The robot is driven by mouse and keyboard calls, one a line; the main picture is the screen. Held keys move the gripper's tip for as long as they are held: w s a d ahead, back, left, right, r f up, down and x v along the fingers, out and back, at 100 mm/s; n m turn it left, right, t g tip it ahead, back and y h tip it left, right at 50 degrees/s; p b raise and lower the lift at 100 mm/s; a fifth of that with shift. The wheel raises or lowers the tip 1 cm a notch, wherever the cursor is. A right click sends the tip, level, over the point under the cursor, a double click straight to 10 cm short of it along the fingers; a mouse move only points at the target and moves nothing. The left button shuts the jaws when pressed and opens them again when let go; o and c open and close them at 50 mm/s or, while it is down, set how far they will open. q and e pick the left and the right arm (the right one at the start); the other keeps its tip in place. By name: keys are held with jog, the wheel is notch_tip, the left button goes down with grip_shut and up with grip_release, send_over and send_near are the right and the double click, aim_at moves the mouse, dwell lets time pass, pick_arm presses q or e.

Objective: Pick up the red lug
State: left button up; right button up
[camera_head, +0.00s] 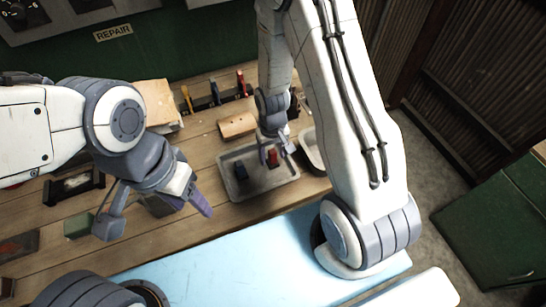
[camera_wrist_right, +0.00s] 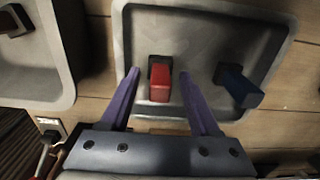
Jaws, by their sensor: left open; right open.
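The red lug (camera_wrist_right: 160,84) stands in a grey metal tray (camera_wrist_right: 200,22), with a dark part at its far end. My right gripper (camera_wrist_right: 158,76) is open, with its two purple fingers on either side of the lug and gaps between them and it. In the head view the red lug (camera_head: 272,157) shows at the fingertips of my right gripper (camera_head: 275,154), over the tray (camera_head: 236,191). A dark blue lug (camera_wrist_right: 238,86) sits in the same tray, to the right in the wrist view. My left gripper (camera_head: 155,218) is open and empty over the bench at the left.
A second grey tray (camera_wrist_right: 62,95) stands beside the first. A wooden block (camera_head: 237,125) and a rack of tools (camera_head: 214,98) lie behind the trays. A green block (camera_head: 78,226) is near my left gripper. The light blue surface (camera_head: 230,262) in front is mostly clear.

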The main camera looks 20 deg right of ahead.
grip_shut()
jog(key=shift+r, duration=0.1)
